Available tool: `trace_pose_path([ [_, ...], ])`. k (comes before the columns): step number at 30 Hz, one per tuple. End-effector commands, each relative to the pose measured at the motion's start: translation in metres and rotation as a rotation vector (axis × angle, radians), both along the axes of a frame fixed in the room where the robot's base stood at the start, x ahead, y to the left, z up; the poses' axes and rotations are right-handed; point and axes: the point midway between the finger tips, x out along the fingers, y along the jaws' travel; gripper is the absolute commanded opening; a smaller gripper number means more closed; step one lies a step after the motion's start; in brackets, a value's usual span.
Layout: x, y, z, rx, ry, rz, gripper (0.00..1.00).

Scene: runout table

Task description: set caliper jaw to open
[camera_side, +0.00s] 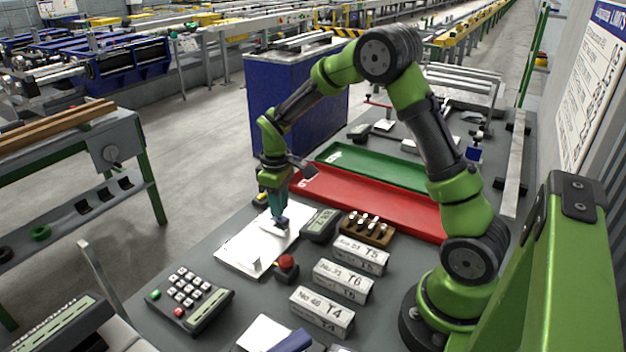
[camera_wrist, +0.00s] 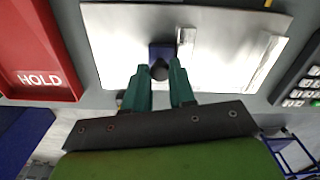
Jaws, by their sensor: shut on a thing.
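The caliper is a flat silver-white plate (camera_side: 237,253) on the grey table, left of centre in the side view. The plate (camera_wrist: 115,35) also fills the upper middle of the wrist view, with raised strips (camera_wrist: 186,46) on it. My gripper (camera_side: 281,222) points down over the plate. Its teal fingers (camera_wrist: 160,80) stand on either side of the knob and are shut on it. The fingers partly hide the block in the side view.
A red tray (camera_side: 370,201) marked HOLD in the wrist view and a green tray (camera_side: 380,170) lie behind. A display box (camera_side: 320,226), a red button (camera_side: 286,264), labelled blocks (camera_side: 322,312) and a keypad (camera_side: 205,312) stand close around the plate.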

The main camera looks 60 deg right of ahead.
Motion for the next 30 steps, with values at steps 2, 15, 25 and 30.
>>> trace_pose_path([
  [2, 0.001, -0.003, 0.001, -0.001, -0.004, 0.000, 0.00],
  [15, 0.001, -0.002, 0.001, 0.000, -0.003, 0.001, 0.50],
  [25, 0.001, -0.001, 0.005, 0.000, -0.003, 0.002, 0.50],
  [30, 0.001, -0.002, 0.031, -0.001, -0.007, 0.002, 0.50],
])
